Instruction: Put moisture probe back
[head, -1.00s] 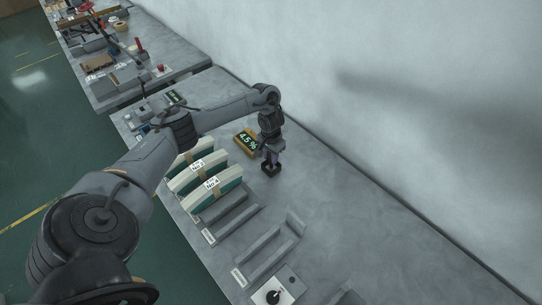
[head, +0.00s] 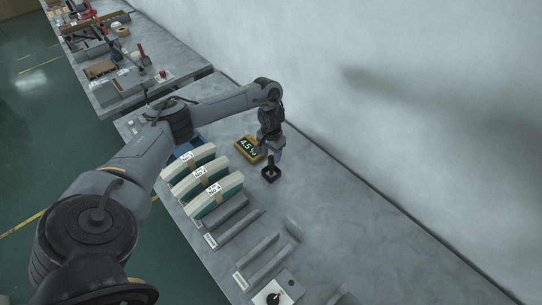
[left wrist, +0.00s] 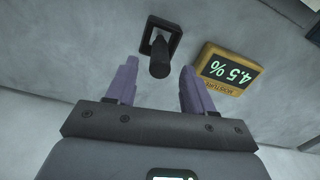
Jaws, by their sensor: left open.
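The moisture probe (left wrist: 159,58) is a dark stub standing in a black square holder (left wrist: 165,22) in the left wrist view. In the head view the holder (head: 271,177) sits on the grey bench, with the probe (head: 270,164) upright in it. My left gripper (head: 275,152) is just behind and above it. My right gripper is out of view.
Several pale green-edged pieces with white labels (head: 205,186) stand in a row left of the holder. Grey slotted racks (head: 245,225) and a white panel with a black knob (head: 272,293) lie nearer. The bench to the right is clear up to the wall (head: 430,130).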

